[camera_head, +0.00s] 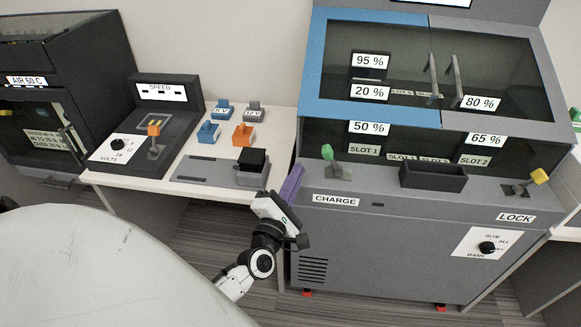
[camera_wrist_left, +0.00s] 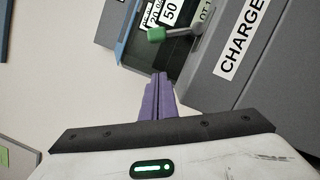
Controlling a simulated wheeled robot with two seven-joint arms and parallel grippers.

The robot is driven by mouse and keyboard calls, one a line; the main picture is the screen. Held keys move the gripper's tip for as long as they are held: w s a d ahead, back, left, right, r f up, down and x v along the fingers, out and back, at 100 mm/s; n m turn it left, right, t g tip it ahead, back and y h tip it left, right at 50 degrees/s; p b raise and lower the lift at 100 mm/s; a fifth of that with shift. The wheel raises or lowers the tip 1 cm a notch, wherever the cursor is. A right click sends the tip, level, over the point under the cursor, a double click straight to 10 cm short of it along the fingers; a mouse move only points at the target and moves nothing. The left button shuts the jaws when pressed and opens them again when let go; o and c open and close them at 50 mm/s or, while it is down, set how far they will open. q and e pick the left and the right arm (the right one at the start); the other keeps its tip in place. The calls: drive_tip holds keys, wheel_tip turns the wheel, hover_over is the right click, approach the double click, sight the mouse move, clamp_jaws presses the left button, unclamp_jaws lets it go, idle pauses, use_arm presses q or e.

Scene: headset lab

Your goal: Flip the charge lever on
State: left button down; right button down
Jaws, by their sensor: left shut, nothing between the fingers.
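The charge lever (camera_head: 328,154) has a green knob and stands on the grey cabinet's front ledge, above the CHARGE label (camera_head: 335,199). It also shows in the left wrist view (camera_wrist_left: 157,34), its knob at the end of a short grey arm, beyond the fingertips. My left gripper (camera_head: 297,170) has purple fingers, shut and empty. It is just left of the cabinet's front corner, left of and a little below the lever in the head view, apart from it. The closed fingers (camera_wrist_left: 160,78) point toward the lever in the wrist view. My right gripper is out of view.
The cabinet ledge also carries a dark open tray (camera_head: 433,181) and a yellow-knobbed LOCK lever (camera_head: 538,177). Left of the gripper is a white table (camera_head: 225,152) with a black block, connectors and a SPEED box (camera_head: 150,120) with an orange-knobbed lever.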

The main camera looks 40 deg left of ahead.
sight(332, 160)
use_arm(q)
drive_tip(key=x, duration=0.3)
drive_tip(key=shift+w+d+r, duration=0.15)
drive_tip(key=shift+w+r, duration=0.05)
drive_tip(key=shift+w+d+r+p, duration=0.2)
drive_tip(key=shift+d+r+p, duration=0.15)
drive_tip(key=shift+d, duration=0.1)
drive_tip(key=shift+w+d+r+p, duration=0.25)
drive_tip(key=shift+d+p, duration=0.05)
drive_tip(key=shift+d, duration=0.2)
drive_tip(key=shift+w+d+r, duration=0.15)
drive_tip(key=shift+w+d, duration=0.05)
drive_tip(key=shift+d, duration=0.2)
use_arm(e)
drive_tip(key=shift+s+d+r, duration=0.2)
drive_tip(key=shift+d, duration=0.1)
use_arm(q)
drive_tip(key=shift+w, duration=0.2)
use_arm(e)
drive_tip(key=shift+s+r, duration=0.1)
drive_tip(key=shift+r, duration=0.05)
